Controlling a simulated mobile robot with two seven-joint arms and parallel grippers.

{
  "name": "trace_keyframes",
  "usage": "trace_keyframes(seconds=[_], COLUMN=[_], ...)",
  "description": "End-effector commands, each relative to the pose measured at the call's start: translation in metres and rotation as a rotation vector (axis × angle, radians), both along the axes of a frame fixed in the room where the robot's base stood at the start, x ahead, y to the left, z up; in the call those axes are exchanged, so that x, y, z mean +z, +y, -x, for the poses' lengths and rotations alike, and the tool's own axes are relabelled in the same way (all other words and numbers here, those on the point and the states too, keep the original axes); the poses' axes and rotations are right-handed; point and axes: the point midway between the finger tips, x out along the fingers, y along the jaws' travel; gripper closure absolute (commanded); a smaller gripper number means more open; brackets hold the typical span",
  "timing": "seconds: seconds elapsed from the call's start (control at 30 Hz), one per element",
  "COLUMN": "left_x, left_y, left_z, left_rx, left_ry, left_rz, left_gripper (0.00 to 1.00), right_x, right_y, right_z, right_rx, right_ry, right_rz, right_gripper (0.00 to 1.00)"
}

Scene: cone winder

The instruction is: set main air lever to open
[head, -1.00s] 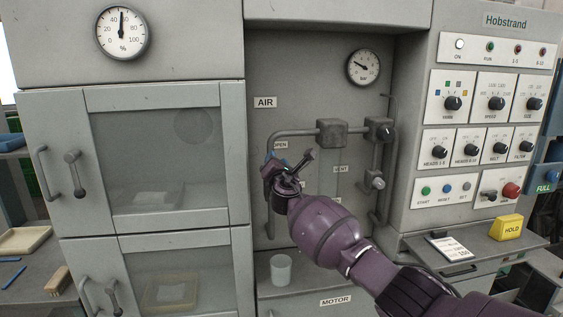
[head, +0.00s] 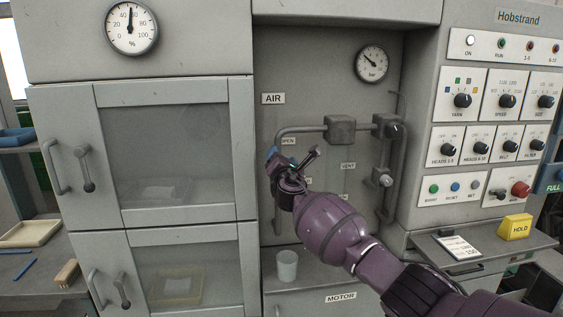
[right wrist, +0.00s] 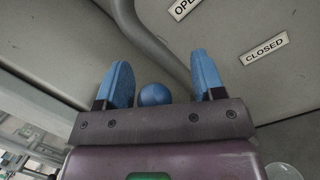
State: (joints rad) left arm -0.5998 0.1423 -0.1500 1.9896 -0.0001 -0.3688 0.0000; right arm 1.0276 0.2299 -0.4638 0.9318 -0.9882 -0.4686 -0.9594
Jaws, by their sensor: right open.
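The air panel (head: 340,60) has a grey pipe (head: 300,130), and my right gripper (head: 274,158) is in front of the pipe's left bend. In the right wrist view a round blue knob (right wrist: 153,95) sits between the two open blue fingers (right wrist: 162,80), nearer the left one. It seems to be the air lever's end; the rest of the lever is hidden by my gripper. I cannot tell whether a finger touches it. An OPEN label (head: 288,141) is just above and right of my gripper. A CLOSED label (right wrist: 264,48) shows in the right wrist view.
A bar gauge (head: 372,63) is at the panel's upper right, with a VENT label (head: 348,165) lower down. A pale cup (head: 287,266) stands on the ledge below my right arm. Glazed cabinet doors (head: 165,140) are at left, the knob console (head: 490,110) at right.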

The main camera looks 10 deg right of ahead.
Motion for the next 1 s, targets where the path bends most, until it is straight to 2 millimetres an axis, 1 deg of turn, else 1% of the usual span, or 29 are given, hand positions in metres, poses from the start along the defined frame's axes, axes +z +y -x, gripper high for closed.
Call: trace_keyframes(seconds=[0.13,0.27,0.6,0.8,1.0], left_x=[0.003,0.008,0.019,0.020,0.019], left_y=[0.000,0.000,0.000,0.000,0.000], left_z=[0.000,-0.001,-0.001,0.000,0.001], left_rx=[0.000,0.000,0.000,0.001,0.001], left_ry=[-0.001,-0.003,-0.005,-0.004,-0.002], left_rz=[0.000,0.000,0.000,0.000,0.000], left_gripper=[0.57,0.57,0.57,0.57,0.57], right_x=[0.000,-0.002,-0.011,-0.016,-0.020], right_y=[-0.001,-0.001,-0.002,-0.002,-0.002], right_z=[0.005,0.016,0.057,0.082,0.100], right_rx=[-0.001,0.000,0.002,0.002,0.002], right_ry=[-0.001,-0.001,0.000,0.000,0.000], right_rz=[0.000,-0.001,-0.002,-0.002,-0.001], right_gripper=[0.38,0.38,0.38,0.38,0.38])
